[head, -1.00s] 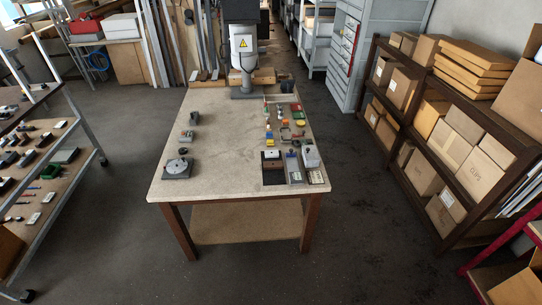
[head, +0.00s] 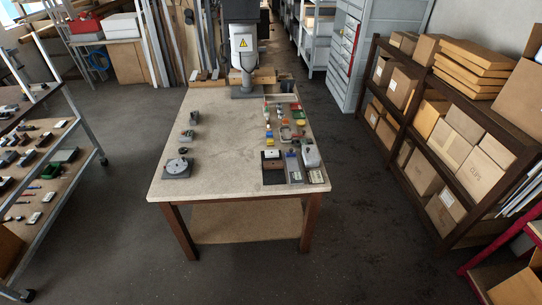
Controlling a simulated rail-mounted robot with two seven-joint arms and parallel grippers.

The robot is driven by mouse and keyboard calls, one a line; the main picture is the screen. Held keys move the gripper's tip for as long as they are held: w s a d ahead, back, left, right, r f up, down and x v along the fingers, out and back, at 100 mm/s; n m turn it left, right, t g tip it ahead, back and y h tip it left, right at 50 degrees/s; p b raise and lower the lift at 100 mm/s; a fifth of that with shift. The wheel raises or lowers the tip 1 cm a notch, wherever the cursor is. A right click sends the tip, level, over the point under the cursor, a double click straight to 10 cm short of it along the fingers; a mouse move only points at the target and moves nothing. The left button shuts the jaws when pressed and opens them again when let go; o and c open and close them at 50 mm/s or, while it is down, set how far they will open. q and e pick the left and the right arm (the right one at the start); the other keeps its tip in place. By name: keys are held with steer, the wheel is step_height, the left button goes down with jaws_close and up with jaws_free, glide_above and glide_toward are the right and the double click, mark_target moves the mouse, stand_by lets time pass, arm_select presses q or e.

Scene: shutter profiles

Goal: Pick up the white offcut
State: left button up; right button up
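I cannot tell for certain which thing is the white offcut. A small white piece (head: 271,154) lies on a dark square near the front right of the workbench (head: 222,150). A larger pale grey-white block (head: 311,156) sits to its right, near the bench's right edge. Neither of my grippers is in view, and nothing is seen touching these pieces.
A grey machine with a yellow warning sign (head: 242,45) stands at the bench's back. A round dial on a grey base (head: 177,167) sits at the front left. Small coloured parts crowd the right side; the bench middle is clear. Shelves with boxes (head: 453,147) stand right.

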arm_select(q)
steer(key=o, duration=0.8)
